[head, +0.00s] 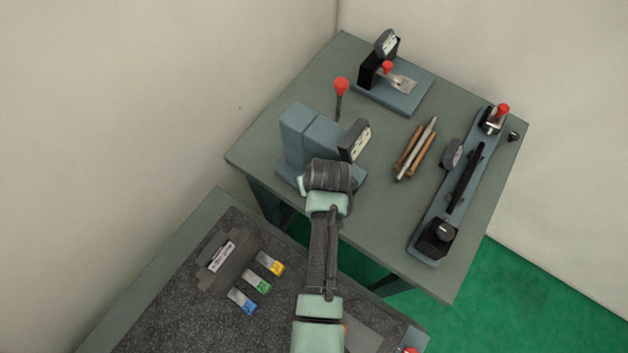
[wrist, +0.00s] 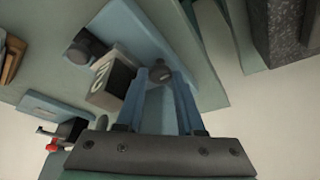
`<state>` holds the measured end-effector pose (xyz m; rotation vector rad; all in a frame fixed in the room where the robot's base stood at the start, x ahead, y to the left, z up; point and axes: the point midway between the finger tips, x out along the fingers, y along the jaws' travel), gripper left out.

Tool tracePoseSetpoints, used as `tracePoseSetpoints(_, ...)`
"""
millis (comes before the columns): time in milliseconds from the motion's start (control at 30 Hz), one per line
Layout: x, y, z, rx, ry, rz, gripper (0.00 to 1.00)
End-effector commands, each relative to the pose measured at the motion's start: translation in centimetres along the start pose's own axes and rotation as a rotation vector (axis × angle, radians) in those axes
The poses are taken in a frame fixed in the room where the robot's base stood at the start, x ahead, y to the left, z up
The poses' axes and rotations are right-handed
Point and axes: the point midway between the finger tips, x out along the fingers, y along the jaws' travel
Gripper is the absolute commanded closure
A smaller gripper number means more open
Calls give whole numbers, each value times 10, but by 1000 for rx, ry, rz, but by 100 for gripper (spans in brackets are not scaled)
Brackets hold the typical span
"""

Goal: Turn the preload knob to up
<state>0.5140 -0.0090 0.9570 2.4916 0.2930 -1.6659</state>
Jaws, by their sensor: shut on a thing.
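The indexing chuck (head: 309,137) is a blue-grey block fixture on the far table, with a tilted dark sign (head: 355,140) on its right side. My gripper (wrist: 161,76) is shut on a small dark round knob (wrist: 159,71), which seems to be the preload knob. Its pointing direction cannot be told. In the head view my wrist covers the knob and the fingertips. A second dark knob (wrist: 86,47) stands apart on the blue base, left of the fingers in the wrist view.
A red-ball lever (head: 341,87) rises behind the chuck. A toggle fixture (head: 395,88) stands at the back. A brown holder with a grey rod (head: 416,150) and a long blue rail fixture (head: 455,195) lie right. The near dark bench (head: 180,300) carries several coloured tags.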

Motion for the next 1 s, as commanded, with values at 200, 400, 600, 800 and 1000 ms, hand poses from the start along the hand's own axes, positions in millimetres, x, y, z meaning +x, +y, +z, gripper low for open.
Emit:
tracePoseSetpoints(200, -1, 1, -2, 1, 6, 2, 51)
tracePoseSetpoints(400, 0, 0, -1, 1, 3, 1, 51)
tracePoseSetpoints(600, -2, 0, -1, 1, 2, 1, 51)
tracePoseSetpoints(800, -19, 1, -1, 1, 5, 2, 51)
tracePoseSetpoints(1000, -52, 0, -1, 1, 5, 3, 51)
